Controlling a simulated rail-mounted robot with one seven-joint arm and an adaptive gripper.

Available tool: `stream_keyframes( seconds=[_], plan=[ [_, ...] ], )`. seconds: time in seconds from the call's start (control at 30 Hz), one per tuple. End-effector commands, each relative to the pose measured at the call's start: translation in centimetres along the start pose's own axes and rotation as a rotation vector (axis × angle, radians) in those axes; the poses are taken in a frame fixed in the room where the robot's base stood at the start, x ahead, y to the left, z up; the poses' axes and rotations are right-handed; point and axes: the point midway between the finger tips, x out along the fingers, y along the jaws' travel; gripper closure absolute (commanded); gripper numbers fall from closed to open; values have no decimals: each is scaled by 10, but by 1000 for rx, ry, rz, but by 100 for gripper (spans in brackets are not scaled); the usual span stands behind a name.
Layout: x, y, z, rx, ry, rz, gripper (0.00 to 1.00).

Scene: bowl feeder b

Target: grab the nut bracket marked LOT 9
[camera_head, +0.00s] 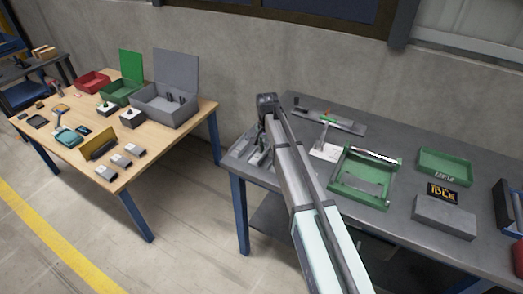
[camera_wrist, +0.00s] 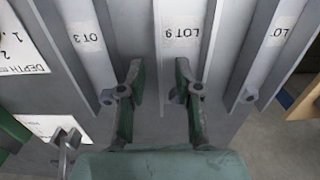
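The nut bracket marked LOT 9 (camera_wrist: 182,48) is a grey channel with a white label, in the upper middle of the wrist view. My gripper (camera_wrist: 158,78) is open, with two green fingers. Its right fingertip overlaps the near part of the LOT 9 bracket. Its left fingertip is to the left, towards the LOT 3 bracket (camera_wrist: 88,45). I cannot tell whether the fingers touch anything. A similar bracket (camera_wrist: 268,45) with a partly unreadable label lies to the right. In the head view, my arm hides the gripper and part of the bracket group (camera_head: 258,153).
The grey table (camera_head: 300,106) also holds a green frame-like fixture (camera_head: 345,187), a green tray (camera_head: 445,165), a grey block (camera_head: 444,218) and a white card stand (camera_head: 324,152). A wooden table (camera_head: 180,138) with boxes stands left, across a floor gap.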

Motion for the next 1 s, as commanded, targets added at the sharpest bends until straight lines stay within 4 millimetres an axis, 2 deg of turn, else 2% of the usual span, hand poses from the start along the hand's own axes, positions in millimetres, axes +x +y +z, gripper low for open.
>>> stream_keyframes(
  seconds=[0.23,0.27,0.33,0.37,0.8,1.0],
  plan=[
    [3,0,0,0,0,0,67],
    [3,0,0,0,0,0,74],
    [3,0,0,0,0,0,99],
    [3,0,0,0,0,0,100],
    [2,0,0,0,0,0,100],
    [-8,0,0,0,1,-1,100]
  ],
)
